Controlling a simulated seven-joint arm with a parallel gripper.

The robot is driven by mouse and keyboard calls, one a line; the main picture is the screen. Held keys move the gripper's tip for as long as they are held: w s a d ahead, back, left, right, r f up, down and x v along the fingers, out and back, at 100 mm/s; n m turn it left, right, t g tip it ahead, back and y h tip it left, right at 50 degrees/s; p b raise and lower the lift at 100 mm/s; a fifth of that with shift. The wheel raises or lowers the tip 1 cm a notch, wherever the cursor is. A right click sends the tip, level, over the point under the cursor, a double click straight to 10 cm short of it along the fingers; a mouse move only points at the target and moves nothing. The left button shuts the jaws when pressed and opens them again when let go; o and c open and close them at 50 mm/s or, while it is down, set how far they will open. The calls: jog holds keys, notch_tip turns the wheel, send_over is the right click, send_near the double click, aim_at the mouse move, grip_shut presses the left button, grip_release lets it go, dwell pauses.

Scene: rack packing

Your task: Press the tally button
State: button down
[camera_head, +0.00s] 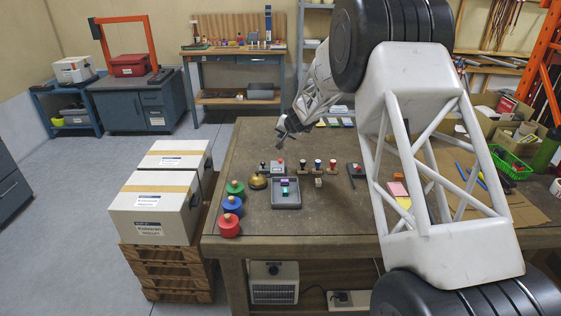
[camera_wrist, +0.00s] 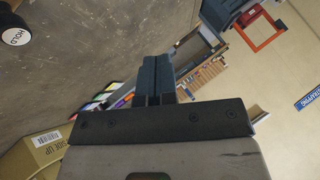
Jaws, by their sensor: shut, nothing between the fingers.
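My gripper (camera_head: 283,128) is shut and empty, raised above the far left part of the workbench (camera_head: 235,155). In the wrist view its dark fingers (camera_wrist: 155,75) lie together with nothing between them. A small grey block with a red top (camera_head: 278,165) stands on the bench, nearer the camera than my gripper; it may be the tally button, but it is too small to be sure. My gripper is apart from it. A round brass item (camera_head: 258,182), like a bell, sits just left of it. The wrist view does not clearly show a tally button.
A grey tray (camera_head: 298,203) holds small coloured pieces. Green, blue and red round pots (camera_head: 229,226) line the left edge. A stamp top marked HOLD (camera_wrist: 14,37) shows at the wrist view's corner. Cartons (camera_head: 150,208) stand beside the bench.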

jog(key=shift+f, duration=0.15)
jog(key=shift+f, duration=4.25)
jog(key=shift+f, duration=0.95)
jog(key=shift+r, duration=0.1)
dwell(0.5)
jog(key=shift+r, duration=0.85)
jog(key=shift+r, duration=0.2)
jog(key=shift+r, duration=2.3)
